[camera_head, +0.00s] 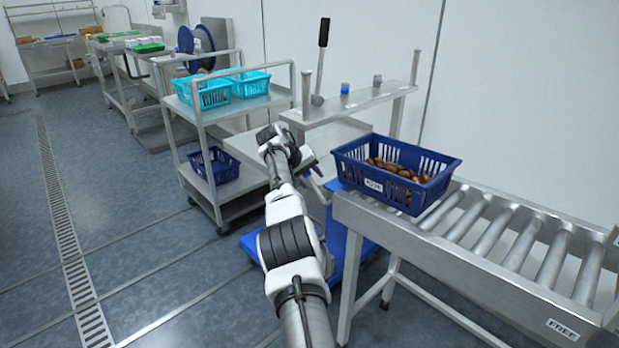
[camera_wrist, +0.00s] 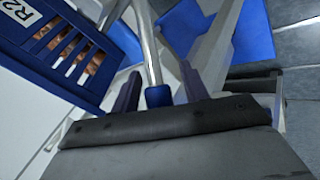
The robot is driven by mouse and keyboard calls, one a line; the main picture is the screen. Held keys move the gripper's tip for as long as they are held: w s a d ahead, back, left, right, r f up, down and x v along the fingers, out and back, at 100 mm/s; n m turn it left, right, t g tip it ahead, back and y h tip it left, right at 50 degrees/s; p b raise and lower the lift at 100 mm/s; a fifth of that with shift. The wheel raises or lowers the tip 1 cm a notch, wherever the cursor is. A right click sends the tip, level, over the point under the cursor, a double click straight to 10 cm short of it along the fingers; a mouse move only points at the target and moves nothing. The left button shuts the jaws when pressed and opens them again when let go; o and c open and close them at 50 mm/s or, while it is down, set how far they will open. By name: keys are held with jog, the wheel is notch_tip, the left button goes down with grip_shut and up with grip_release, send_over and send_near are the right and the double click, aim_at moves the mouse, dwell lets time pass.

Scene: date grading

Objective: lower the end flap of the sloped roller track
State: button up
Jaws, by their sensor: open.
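The sloped roller track (camera_head: 505,230) is at the right in the head view. A dark blue crate (camera_head: 425,196) of brown dates sits on its left end, also at the upper left in the wrist view (camera_wrist: 48,68). I cannot make out the end flap clearly; the crate and my arm may hide part of that end. My gripper (camera_head: 313,168) is just left of the crate. In the wrist view it (camera_wrist: 160,88) is open, with a metal rod with a blue end (camera_wrist: 157,95) showing between its fingers. I cannot tell whether they touch it.
A steel cart (camera_head: 240,112) with turquoise baskets (camera_head: 215,93) stands left of my arm. A steel bench with a raised shelf (camera_head: 350,101) is behind my gripper. A blue platform (camera_head: 350,245) lies low beside the track. The floor at the left is clear around the drain.

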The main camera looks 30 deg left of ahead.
jog(key=shift+r, duration=0.1)
jog(key=shift+b+v, duration=0.5)
jog(key=shift+v, duration=0.3)
jog(key=b+v, duration=0.1)
jog(key=v, duration=1.1)
